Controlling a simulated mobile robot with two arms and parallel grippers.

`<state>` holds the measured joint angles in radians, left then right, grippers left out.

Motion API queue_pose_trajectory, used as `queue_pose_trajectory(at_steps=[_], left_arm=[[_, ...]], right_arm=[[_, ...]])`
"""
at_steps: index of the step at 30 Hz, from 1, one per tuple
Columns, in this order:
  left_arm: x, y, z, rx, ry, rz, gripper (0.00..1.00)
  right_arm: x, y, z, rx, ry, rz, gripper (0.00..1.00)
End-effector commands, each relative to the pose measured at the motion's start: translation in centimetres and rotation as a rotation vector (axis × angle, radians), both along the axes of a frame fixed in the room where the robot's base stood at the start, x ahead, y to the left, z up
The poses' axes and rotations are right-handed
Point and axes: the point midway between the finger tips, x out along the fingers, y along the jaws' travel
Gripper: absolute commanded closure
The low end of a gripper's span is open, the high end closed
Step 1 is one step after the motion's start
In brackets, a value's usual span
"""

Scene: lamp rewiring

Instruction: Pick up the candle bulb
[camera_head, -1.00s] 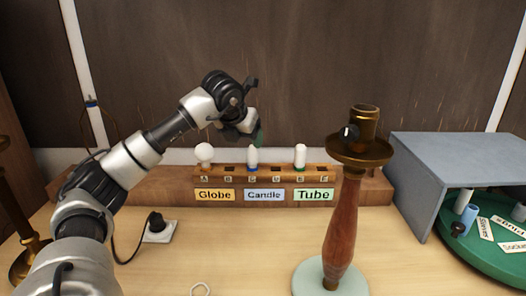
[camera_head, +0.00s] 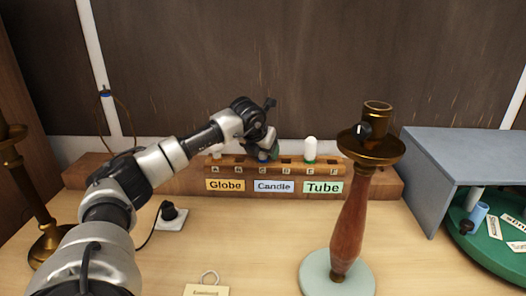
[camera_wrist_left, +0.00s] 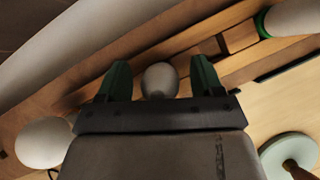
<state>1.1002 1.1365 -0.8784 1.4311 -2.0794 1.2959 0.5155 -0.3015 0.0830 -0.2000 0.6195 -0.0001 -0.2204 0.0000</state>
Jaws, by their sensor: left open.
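The candle bulb (camera_wrist_left: 160,80) shows as a pale rounded tip between the two green fingers of my left gripper (camera_wrist_left: 160,82) in the left wrist view. The fingers are apart, one on each side of it; I cannot tell whether they touch it. In the head view my left gripper (camera_head: 264,148) is over the rack's Candle place and hides most of the bulb. A bit of its blue collar (camera_head: 263,156) shows below the gripper. The wooden rack (camera_head: 236,173) has lettered slots and stands behind the Candle label (camera_head: 274,187). My right gripper is not in view.
The white tube bulb (camera_head: 310,149) with a green collar stands to the right in the rack. The globe bulb (camera_wrist_left: 45,143) is on the other side. A lamp stand (camera_head: 350,215) is at front right, beside a grey shelf (camera_head: 470,150). A socket box (camera_head: 172,216) lies left.

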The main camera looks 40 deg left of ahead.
Motion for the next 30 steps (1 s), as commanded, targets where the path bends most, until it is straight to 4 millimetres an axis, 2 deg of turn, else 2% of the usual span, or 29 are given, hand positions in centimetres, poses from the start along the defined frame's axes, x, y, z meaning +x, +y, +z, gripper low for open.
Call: queue_pose_trajectory(at_steps=[6,16,25,30], left_arm=[[0.0,0.0,-0.1,0.000,0.000,0.000,0.35],[0.0,0.0,0.0,0.000,0.000,0.000,0.85],[0.0,0.0,0.2,0.000,-0.001,0.000,0.86],[0.1,0.0,1.5,0.000,-0.003,-0.001,0.86]], right_arm=[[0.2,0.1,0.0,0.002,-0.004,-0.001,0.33],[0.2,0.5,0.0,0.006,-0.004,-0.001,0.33],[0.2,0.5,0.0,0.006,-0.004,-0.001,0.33],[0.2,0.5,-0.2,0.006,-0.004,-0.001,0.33]])
